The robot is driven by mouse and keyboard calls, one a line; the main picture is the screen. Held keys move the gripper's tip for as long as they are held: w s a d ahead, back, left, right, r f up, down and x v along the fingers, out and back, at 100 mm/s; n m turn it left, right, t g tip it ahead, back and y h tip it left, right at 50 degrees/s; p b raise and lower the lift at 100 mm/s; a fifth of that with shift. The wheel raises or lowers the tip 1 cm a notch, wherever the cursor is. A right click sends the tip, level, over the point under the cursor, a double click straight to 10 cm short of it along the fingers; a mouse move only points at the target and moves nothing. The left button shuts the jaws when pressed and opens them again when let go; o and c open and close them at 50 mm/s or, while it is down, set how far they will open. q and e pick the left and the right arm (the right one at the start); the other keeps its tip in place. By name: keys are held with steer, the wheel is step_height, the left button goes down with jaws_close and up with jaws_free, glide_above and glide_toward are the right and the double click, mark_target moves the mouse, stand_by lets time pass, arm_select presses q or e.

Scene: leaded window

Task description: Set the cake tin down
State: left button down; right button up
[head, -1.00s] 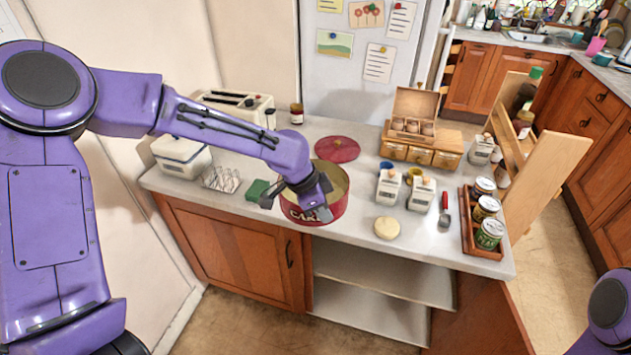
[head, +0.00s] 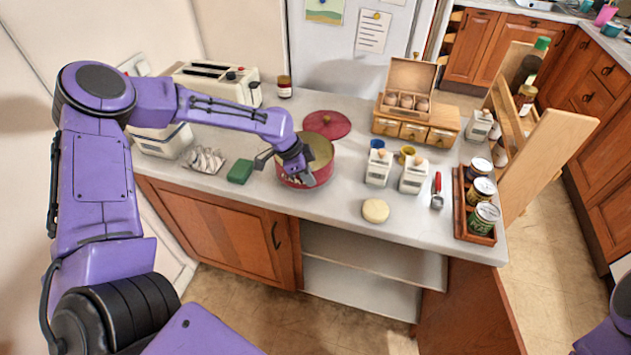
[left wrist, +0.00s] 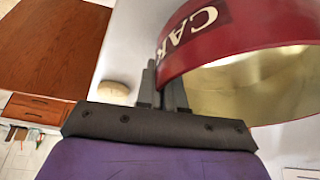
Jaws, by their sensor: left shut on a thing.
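The red cake tin (head: 320,172) is open at the top, with a pale inside. It is over the front left part of the counter; I cannot tell whether its base touches the top. My left gripper (head: 307,178) is shut on the tin's wall at the near side. In the left wrist view the fingers (left wrist: 166,92) are against the wall of the tin (left wrist: 205,40), beside its pale lettering. The red lid (head: 327,124) lies on the counter just behind the tin. My right gripper is out of view.
A green sponge (head: 240,171) and a metal rack (head: 203,159) are left of the tin. A pale round thing (head: 375,210) lies to its right near the front edge, with two white canisters (head: 378,168) behind. Bare counter (head: 335,205) shows in front of the tin.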

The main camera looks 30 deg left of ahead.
arm_select(q)
step_height(320, 180, down, 2)
steer(key=shift+f+b, duration=0.25)
steer(key=shift+b, duration=0.05)
steer(key=shift+w+a, duration=0.15)
steer(key=shift+w, duration=0.25)
steer(key=c, duration=1.3)
jaws_free()
steer(key=shift+o, duration=0.2)
steer(key=shift+s+r, duration=0.15)
steer(key=shift+s, duration=0.15)
steer(key=v, duration=1.1)
steer(key=shift+r+b, duration=0.3)
steer(key=shift+r, duration=0.15)
